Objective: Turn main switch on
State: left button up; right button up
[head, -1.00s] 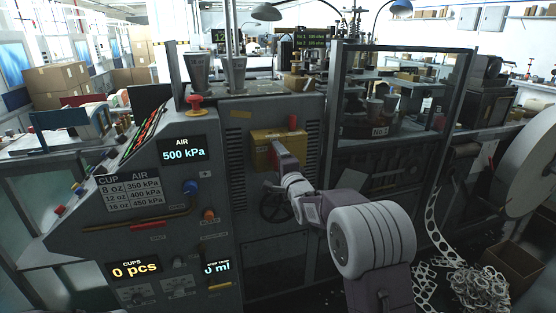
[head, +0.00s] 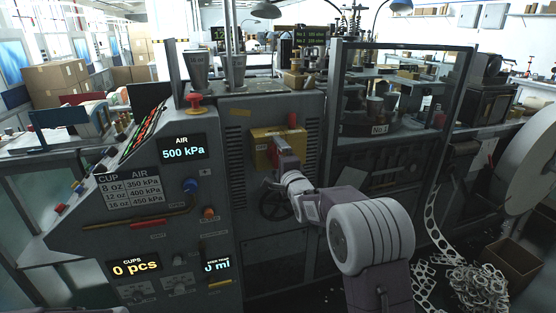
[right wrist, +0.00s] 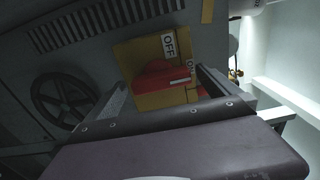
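The main switch is a yellow box (head: 262,136) on the machine's front, with a red handle (right wrist: 163,77) on its face. In the right wrist view an OFF label (right wrist: 169,43) sits above the handle, and an ON label (right wrist: 189,66) is partly hidden by a finger. My right gripper (right wrist: 160,80) is open, its two fingers apart on either side of the handle; I cannot tell if they touch it. In the head view my right gripper (head: 282,150) is in front of the box and hides the handle's lower part. My left gripper is not in view.
A black handwheel (right wrist: 65,100) is beside the switch box. The control panel (head: 150,215) at left has a red button (head: 194,100) and blue and orange knobs. A framed guard (head: 455,100) stands at right. Scrap paper (head: 475,285) lies on the floor.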

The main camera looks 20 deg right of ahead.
jog(key=s, duration=0.9)
jog(key=shift+d, duration=0.2)
jog(key=s+a+f+n+g, duration=0.1)
jog(key=s+f+n+g, duration=0.25)
jog(key=s+f, duration=0.35)
jog(key=s+a+f+n+g, duration=0.25)
jog(key=s+f+g, duration=0.25)
jog(key=f, duration=0.5)
jog(key=s+f+n+g, duration=0.4)
jog(key=s+f+n, duration=0.15)
jog(key=s, duration=0.45)
jog(key=s+f+n+g, duration=0.4)
jog(key=s+n+g, duration=0.15)
jog(key=s, duration=0.35)
notch_tip(320, 180, up, 17)
jog(key=t+p, duration=0.1)
jog(key=p, duration=1.5)
jog(key=shift+w+d+f+n+p, duration=0.15)
jog(key=shift+d+n+p, duration=0.15)
jog(key=shift+d, duration=0.05)
